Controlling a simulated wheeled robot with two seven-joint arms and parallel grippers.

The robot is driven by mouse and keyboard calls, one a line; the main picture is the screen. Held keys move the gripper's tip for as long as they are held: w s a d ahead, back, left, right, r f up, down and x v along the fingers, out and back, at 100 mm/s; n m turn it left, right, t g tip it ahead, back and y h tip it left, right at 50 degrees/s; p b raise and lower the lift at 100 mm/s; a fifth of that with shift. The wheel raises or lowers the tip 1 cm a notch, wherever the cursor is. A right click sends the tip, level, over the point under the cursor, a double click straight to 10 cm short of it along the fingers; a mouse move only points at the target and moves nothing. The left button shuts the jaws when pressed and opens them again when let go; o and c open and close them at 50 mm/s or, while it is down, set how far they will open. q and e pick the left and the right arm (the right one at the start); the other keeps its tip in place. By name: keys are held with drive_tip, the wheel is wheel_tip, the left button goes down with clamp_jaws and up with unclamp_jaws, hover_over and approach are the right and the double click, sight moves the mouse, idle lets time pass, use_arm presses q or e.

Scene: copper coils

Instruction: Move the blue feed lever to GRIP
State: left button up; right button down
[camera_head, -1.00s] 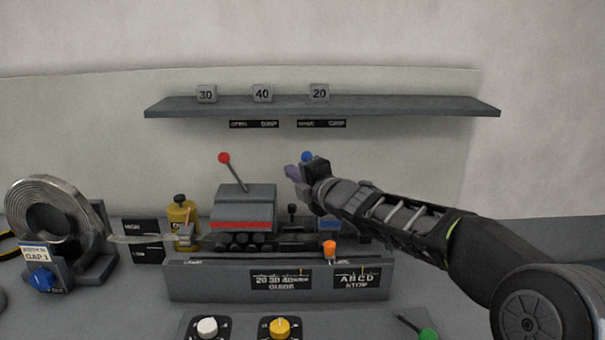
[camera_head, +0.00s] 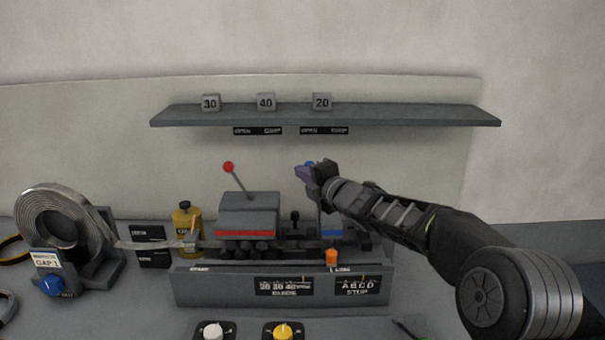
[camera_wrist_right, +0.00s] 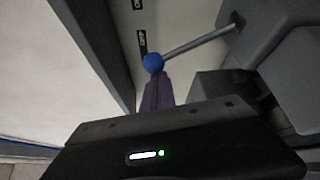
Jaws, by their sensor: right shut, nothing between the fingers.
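The blue feed lever is a metal rod with a blue ball knob. In the head view the knob (camera_head: 309,164) is mostly hidden behind my right gripper (camera_head: 305,173). In the right wrist view the knob (camera_wrist_right: 153,63) shows just beyond the tips of my shut fingers (camera_wrist_right: 157,92), and its rod runs up right to a grey block. The fingers look to be at or touching the knob; I cannot tell for certain. The OPEN/GRIP label (camera_head: 324,130) for it is under the shelf. My left gripper is not in view.
The red-knobbed lever (camera_head: 228,167) stands on a grey block to the left. A shelf (camera_head: 400,115) with number blocks runs above. An orange knob (camera_head: 332,257) sits on the front rail. A metal coil (camera_head: 58,213) stands at far left.

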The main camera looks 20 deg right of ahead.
drive_tip(key=shift+d, duration=0.15)
drive_tip(key=s+d+m+t+h+b, duration=0.1)
drive_tip(key=d+m+t+b, duration=0.2)
drive_tip(key=d+m+b, duration=0.2)
drive_tip(key=s+d+r+m+t+b, duration=0.1)
drive_tip(key=d+m+t+b, duration=0.2)
drive_tip(key=b, duration=0.9)
drive_tip(key=shift+s+d+r+m+h, duration=0.15)
drive_tip(key=shift+s+d+m+h, duration=0.25)
drive_tip(key=shift+d+m, duration=1.3)
drive_tip(key=shift+a+m, duration=0.35)
drive_tip(key=shift+m, duration=0.15)
